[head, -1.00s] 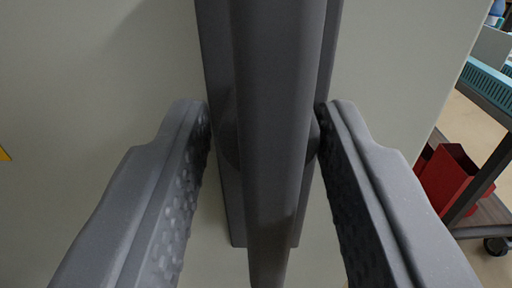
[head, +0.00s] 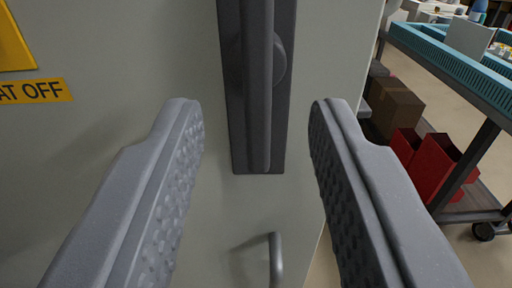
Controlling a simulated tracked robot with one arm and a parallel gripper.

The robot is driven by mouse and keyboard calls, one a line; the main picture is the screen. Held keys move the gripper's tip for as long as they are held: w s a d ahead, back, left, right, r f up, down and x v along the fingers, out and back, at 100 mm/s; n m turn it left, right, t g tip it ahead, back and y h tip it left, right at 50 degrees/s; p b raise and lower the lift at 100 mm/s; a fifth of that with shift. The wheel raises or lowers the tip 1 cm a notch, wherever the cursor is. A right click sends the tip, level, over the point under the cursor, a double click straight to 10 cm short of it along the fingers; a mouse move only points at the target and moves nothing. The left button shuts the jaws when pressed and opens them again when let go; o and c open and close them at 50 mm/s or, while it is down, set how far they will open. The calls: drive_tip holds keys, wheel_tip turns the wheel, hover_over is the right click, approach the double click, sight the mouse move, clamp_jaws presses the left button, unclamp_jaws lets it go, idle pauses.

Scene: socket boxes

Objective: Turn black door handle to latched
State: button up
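The black door handle (head: 259,90) hangs vertically, parallel to its dark backplate (head: 285,130) on a pale grey door (head: 120,140). Its lower end shows; its upper part runs out of the top of the picture. My gripper (head: 252,105) is open and empty. Its two grey textured fingers stand left and right of the handle's lower end, with a wide gap on each side, and do not appear to touch it. I cannot tell from the picture whether the latch is engaged.
A small grey bar (head: 276,260) sticks out low on the door. A yellow label (head: 35,91) is at the left. Past the door's right edge stands a cart (head: 470,75) with red bins (head: 432,165) and cardboard boxes (head: 396,110).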

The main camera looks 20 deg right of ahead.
drive_tip(key=v, duration=0.7)
drive_tip(key=shift+s+a, duration=0.15)
idle(0.4)
drive_tip(key=s+a+r+n+y, duration=0.1)
drive_tip(key=s+a+r, duration=0.3)
drive_tip(key=r, duration=0.5)
drive_tip(key=s+a+r+y, duration=0.1)
drive_tip(key=s+a+r, duration=0.3)
drive_tip(key=r, duration=0.5)
drive_tip(key=s+a+r+n, duration=0.1)
drive_tip(key=s+a+r, duration=0.2)
drive_tip(key=a+r, duration=0.35)
drive_tip(key=s+a+r+y, duration=0.1)
drive_tip(key=s+a+r, duration=0.2)
drive_tip(key=s+r, duration=0.2)
drive_tip(key=s+a+r+n+g+y, duration=0.1)
drive_tip(key=s+a+r, duration=0.2)
drive_tip(key=s, duration=0.9)
drive_tip(key=s+a+r+g+y, duration=0.1)
drive_tip(key=s+a+r, duration=0.2)
drive_tip(key=s+r, duration=0.6)
drive_tip(key=shift+a+r, duration=0.25)
drive_tip(key=shift+a, duration=0.15)
